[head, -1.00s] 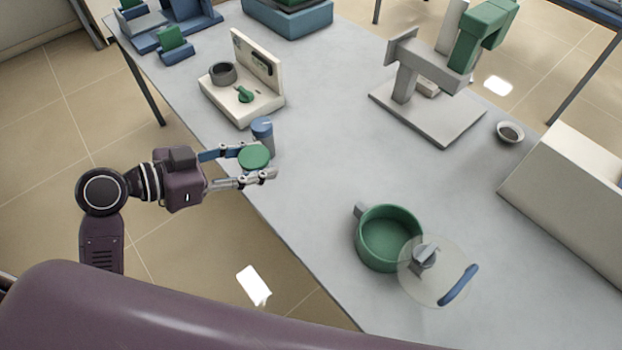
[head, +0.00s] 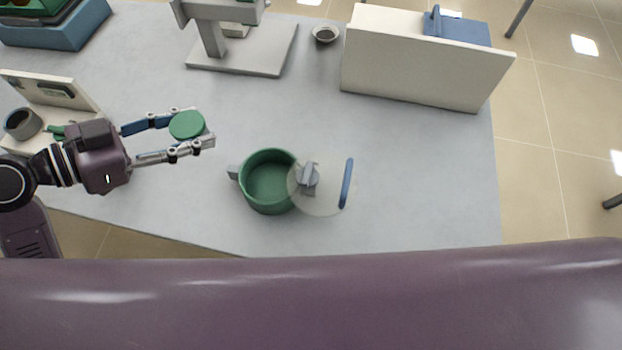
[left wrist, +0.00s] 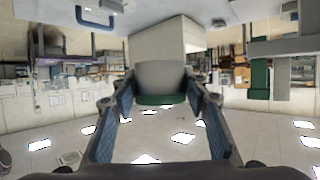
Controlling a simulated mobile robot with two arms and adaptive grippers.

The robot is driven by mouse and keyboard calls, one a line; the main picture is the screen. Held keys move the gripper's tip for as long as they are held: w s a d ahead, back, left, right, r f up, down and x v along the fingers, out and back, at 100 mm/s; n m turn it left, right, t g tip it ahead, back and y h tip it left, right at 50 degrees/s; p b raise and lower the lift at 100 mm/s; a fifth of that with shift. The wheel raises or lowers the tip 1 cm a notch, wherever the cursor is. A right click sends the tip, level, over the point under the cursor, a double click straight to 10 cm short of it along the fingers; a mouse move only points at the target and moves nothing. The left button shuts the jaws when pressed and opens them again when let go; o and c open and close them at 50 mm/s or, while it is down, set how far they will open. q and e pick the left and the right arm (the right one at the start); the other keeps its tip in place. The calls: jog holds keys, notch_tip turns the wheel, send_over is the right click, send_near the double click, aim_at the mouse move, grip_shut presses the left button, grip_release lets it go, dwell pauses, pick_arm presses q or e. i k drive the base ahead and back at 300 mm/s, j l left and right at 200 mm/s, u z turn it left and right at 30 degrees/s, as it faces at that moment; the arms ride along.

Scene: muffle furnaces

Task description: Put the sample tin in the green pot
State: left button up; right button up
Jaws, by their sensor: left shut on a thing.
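The sample tin (head: 187,125) shows as a round green top between the fingers of my left gripper (head: 199,127). My left gripper is shut on it and holds it to the upper left of the pot, apart from it. In the left wrist view the tin (left wrist: 160,77) is grey with a green rim, between both fingers. The green pot (head: 268,180) stands on the table, its round opening largely visible and its inside looking empty. A clear lid (head: 322,196) with a grey knob and a blue handle overlaps the pot's right edge. My right gripper is not in view.
A white station (head: 60,92) with a grey ring and a green knob is behind my left gripper. A grey stand (head: 245,55) and a small bowl (head: 326,34) are at the back. A white box-like panel (head: 425,65) stands back right. The table (head: 420,160) is clear right of the lid.

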aim_at(274, 185)
jog(key=j+z, duration=0.2)
jog(key=z, duration=0.2)
jog(key=j+z, duration=0.15)
jog(key=z, duration=0.25)
jog(key=j+z, duration=0.2)
jog(key=z, duration=0.2)
jog(key=j+z, duration=0.15)
jog(key=z, duration=0.25)
jog(key=k+j+z, duration=0.3)
jog(key=k+j, duration=0.15)
jog(key=j, duration=0.2)
jog(key=k+j+z, duration=0.3)
jog(key=k+j, duration=0.2)
